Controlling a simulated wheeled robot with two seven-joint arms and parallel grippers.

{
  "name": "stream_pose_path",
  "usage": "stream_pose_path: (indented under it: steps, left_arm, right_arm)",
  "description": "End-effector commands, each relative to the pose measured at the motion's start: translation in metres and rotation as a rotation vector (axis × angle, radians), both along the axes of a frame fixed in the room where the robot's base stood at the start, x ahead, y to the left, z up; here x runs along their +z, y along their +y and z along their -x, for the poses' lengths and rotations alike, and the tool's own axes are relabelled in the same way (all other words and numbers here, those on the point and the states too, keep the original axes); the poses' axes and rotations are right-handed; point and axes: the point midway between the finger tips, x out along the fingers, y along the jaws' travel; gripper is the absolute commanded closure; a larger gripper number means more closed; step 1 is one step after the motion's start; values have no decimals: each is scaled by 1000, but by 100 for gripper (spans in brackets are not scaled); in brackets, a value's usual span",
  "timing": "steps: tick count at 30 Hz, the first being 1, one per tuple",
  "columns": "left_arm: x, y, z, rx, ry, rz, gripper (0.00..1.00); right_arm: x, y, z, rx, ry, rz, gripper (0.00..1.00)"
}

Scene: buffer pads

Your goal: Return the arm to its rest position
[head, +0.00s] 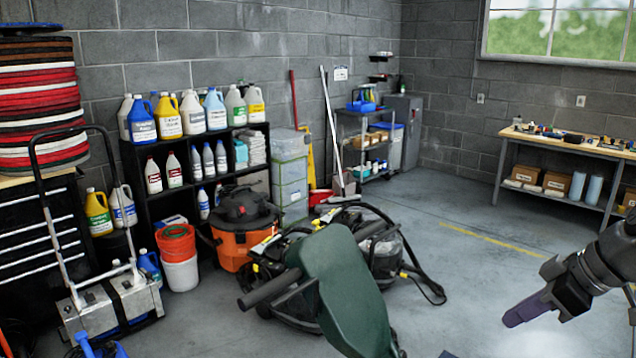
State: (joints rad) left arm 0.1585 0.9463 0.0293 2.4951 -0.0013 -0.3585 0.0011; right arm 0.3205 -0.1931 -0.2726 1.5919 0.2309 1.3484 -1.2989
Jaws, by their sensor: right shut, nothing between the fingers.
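My right gripper (528,308) is in the lower right of the head view, on the dark arm that comes in from the right edge. Its fingers are shut with nothing between them, and it hangs over the bare floor, apart from other things. A tall stack of red, black and pale buffer pads (40,105) stands at the upper left, far from the gripper. My left gripper is not in view.
A dark green floor machine (345,280) stands at bottom centre, in front of an orange vacuum (240,235). A black shelf (195,170) holds several bottles. A wooden workbench (570,145) is at the back right. The floor between the machine and bench is clear.

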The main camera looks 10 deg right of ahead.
Motion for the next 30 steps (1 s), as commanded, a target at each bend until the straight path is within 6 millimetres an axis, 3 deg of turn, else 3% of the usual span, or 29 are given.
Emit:
stream_pose_path:
  steps: [12, 17, 20, 23, 27, 30]
  left_arm:
    - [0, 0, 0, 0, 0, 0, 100]
    - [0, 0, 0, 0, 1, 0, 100]
    - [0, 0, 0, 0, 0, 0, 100]
    - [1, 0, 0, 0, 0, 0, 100]
    - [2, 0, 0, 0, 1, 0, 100]
    - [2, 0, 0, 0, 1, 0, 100]
  right_arm:
    - [-5, -37, -40, -370, -67, -29, 100]
    - [-40, -42, -71, -542, -76, -60, 100]
    - [-78, -35, -95, -640, -68, -86, 100]
    - [-129, -16, -117, -725, -45, -117, 100]
    - [-222, 35, -136, -820, 9, -168, 100]
    - [-287, 83, -132, -853, 61, -203, 100]
